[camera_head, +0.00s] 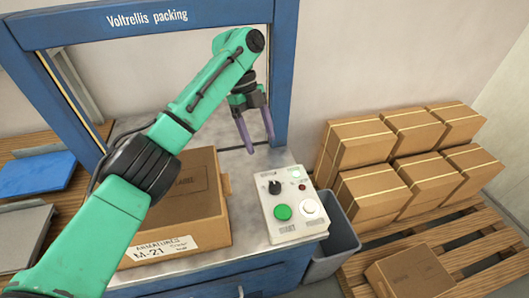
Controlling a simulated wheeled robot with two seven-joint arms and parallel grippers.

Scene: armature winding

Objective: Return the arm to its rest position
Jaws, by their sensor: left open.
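My left arm comes in from the lower left, green with a black elbow, and crosses in front of the blue-framed packing machine. My left gripper (256,130) has two purple fingers spread apart, pointing down. It is open with nothing between the fingers, above the grey machine top behind the control box. A cardboard box (193,233) labelled "Armatures M-21" sits on the machine top, below and left of the gripper. The arm hides part of the box. My right gripper is not in view.
The control box (292,233) with a green button and a black knob stands at the machine's right front. A grey bin (337,236) is beside the machine. Several stacked cartons (375,188) and one separate carton (411,272) rest on a wooden pallet (482,240). A blue folder (38,172) lies at left.

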